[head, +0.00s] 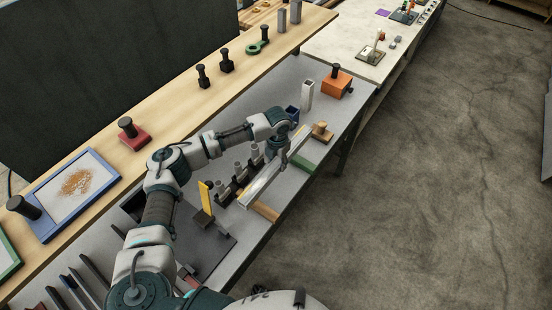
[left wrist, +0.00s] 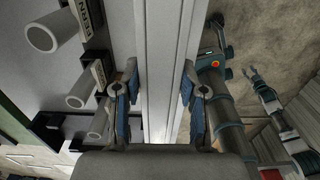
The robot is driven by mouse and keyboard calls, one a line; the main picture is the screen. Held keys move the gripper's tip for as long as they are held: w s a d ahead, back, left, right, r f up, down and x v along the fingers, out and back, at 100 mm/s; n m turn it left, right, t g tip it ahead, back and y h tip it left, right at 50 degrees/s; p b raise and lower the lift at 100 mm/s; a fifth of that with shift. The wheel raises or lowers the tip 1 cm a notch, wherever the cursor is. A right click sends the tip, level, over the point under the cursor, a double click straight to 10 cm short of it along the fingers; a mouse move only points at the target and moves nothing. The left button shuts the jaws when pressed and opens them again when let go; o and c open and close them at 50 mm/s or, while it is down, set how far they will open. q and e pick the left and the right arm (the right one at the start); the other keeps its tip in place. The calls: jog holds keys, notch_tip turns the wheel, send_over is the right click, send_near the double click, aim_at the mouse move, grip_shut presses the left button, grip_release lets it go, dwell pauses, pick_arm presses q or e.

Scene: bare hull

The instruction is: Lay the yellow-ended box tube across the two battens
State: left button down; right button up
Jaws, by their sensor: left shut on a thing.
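The long silvery box tube (head: 262,184) runs diagonally in the head view, with a yellowish far end. In the left wrist view the tube (left wrist: 167,70) passes between the two fingers of the gripper (left wrist: 160,100).
Several grey posts in dark holders (head: 238,170) stand close left of the tube. A yellow upright piece (head: 206,198) stands near its near end. A blue cup (head: 292,114), a pale upright tube (head: 307,95) and an orange block (head: 337,84) are at the far side.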

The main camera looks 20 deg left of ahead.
aim_at(278, 167)
pick_arm(q)
notch_tip(278, 167, down, 3)
jog(key=shift+w+d+r+b, duration=0.1)
jog(key=shift+d+r+b, duration=0.1)
jog(key=shift+b, duration=0.9)
jog(key=shift+a+f+b, duration=0.15)
jog(key=shift+f+b, duration=0.2)
jog(key=shift+a+f+b, duration=0.25)
jog(key=shift+f+b, duration=0.45)
jog(key=shift+b, duration=0.05)
jog(key=shift+a+f+b, duration=0.1)
jog(key=shift+f+b, duration=0.85)
jog(key=shift+b, duration=0.05)
jog(key=shift+d+f, duration=0.2)
jog(key=shift+f, duration=0.35)
jog(key=shift+d+f, duration=0.15)
jog(key=shift+f, duration=0.35)
jog(key=shift+a+f, duration=0.1)
pick_arm(e)
jog(key=w+f, duration=0.3)
jog(key=f, duration=0.3)
pick_arm(q)
jog(key=shift+a, duration=0.1)
pick_arm(e)
jog(key=shift+w+a, duration=0.1)
jog(key=shift+a, duration=0.1)
